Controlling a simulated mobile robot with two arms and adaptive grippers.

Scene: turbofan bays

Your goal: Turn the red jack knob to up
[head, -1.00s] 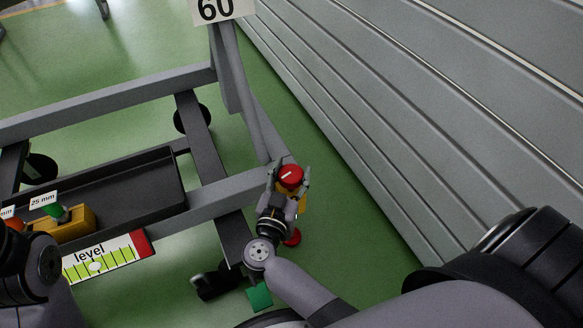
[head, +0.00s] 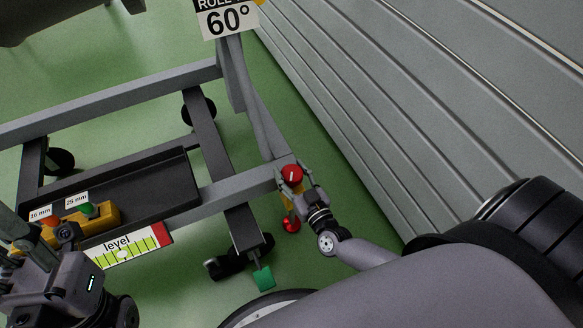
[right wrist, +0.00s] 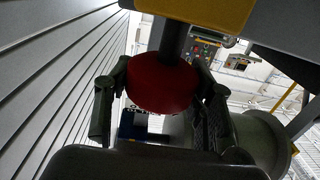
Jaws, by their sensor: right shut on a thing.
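The red jack knob (head: 292,174) sits on top of the yellow jack (head: 287,197) at the cart's near right corner, with a short white mark on its top. My right gripper (head: 293,179) is shut on the knob, its fingers on either side of it. In the right wrist view the red knob (right wrist: 162,84) fills the space between the two fingers, with a dark shaft and yellow body above it. My left gripper is partly in view at the lower left (head: 60,262); its fingertips are hard to make out.
The grey cart frame (head: 110,100) carries a black tray (head: 140,178), a level gauge (head: 127,246) and a yellow block (head: 105,214). A green pedal (head: 264,278) and a red foot (head: 292,225) are low down. A grey slatted wall (head: 400,120) stands close on the right.

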